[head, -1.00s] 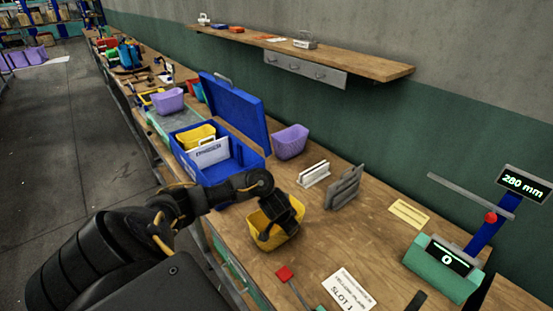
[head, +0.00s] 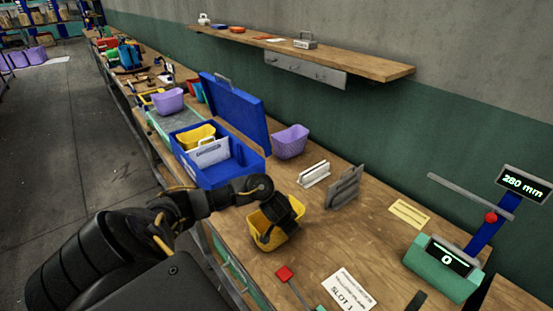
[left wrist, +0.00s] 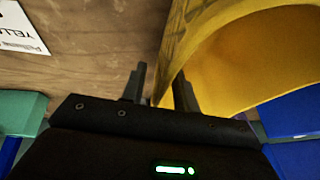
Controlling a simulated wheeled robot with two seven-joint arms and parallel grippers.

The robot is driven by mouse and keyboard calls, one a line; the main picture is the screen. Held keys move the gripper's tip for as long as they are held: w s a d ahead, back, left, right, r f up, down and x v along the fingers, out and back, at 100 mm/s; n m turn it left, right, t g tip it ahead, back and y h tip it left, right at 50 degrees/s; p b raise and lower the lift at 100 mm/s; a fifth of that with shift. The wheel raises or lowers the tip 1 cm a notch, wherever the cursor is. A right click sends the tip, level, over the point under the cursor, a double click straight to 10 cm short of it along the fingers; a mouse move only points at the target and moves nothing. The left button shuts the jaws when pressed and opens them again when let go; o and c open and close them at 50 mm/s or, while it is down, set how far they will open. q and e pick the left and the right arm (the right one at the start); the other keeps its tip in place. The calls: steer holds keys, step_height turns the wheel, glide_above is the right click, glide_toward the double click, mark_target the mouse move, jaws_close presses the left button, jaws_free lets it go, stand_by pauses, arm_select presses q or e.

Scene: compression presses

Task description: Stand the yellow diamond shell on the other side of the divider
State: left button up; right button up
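A yellow shell (head: 283,234) stands on the near part of the bench. My left gripper (head: 268,232) is over its rim, and part of the shell is hidden behind it. In the left wrist view the shell's curved wall (left wrist: 240,60) fills the upper right. My left gripper (left wrist: 160,85) has its fingers apart, one on each side of the wall, with a gap showing beside the left finger. A second yellow shell (head: 194,133) sits in the open blue case (head: 240,177), behind the white divider panel (head: 208,154). The near compartment looks empty. My right gripper is not seen.
The case's raised lid (head: 236,108) stands behind it. A purple basket (head: 290,141), a white holder (head: 313,174) and a grey rack (head: 344,187) stand right of the case. A white card (head: 348,290) and a green gauge (head: 440,267) lie nearer.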

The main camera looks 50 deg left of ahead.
arm_select(q)
jaws_close()
steer(key=shift+r, duration=0.1)
stand_by(0.4)
